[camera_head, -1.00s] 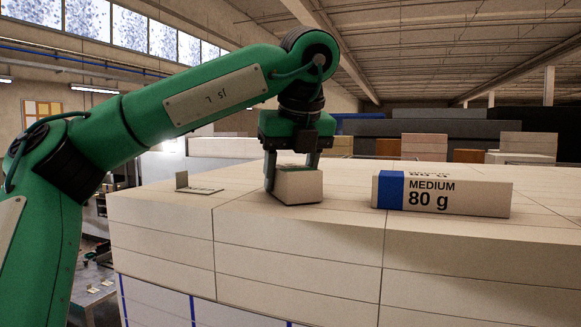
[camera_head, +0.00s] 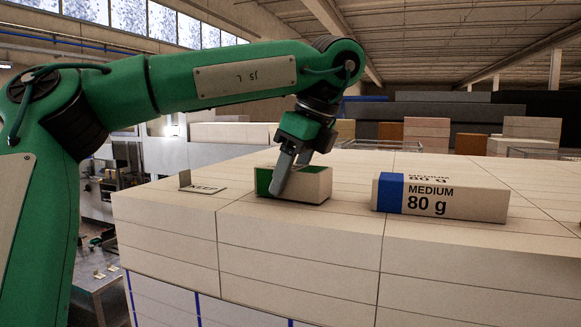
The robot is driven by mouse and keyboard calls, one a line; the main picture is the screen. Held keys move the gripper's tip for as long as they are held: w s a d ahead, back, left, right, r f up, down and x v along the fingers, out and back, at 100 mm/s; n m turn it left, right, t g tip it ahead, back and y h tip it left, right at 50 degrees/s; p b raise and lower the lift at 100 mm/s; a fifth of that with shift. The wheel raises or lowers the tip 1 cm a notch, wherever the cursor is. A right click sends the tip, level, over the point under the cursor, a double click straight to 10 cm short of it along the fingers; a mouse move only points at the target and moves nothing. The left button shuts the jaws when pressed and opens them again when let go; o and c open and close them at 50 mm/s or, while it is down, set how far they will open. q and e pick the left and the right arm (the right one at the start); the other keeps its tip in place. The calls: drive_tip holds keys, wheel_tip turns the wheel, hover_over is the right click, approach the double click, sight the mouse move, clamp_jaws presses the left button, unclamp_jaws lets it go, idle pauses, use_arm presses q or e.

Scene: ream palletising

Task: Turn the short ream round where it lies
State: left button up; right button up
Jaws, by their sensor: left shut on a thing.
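The short ream (camera_head: 310,184) is a small white block with a green band on its left end. It rests on top of the pale stack (camera_head: 300,240), turned at an angle, in the head view. My left gripper (camera_head: 282,183) comes down over it from above and is shut on it, one finger across the near side by the green band. The far finger is mostly hidden. My right gripper is not in view.
A ream marked MEDIUM 80 g (camera_head: 450,198) with a blue band lies to the right on the same stack. A small bracket with a label plate (camera_head: 203,187) stands to the left. More stacks fill the back.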

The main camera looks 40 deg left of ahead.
use_arm(q)
drive_tip(key=shift+n, duration=0.6)
drive_tip(key=shift+g, duration=0.3)
drive_tip(key=shift+f, duration=0.2)
drive_tip(key=o, duration=1.2)
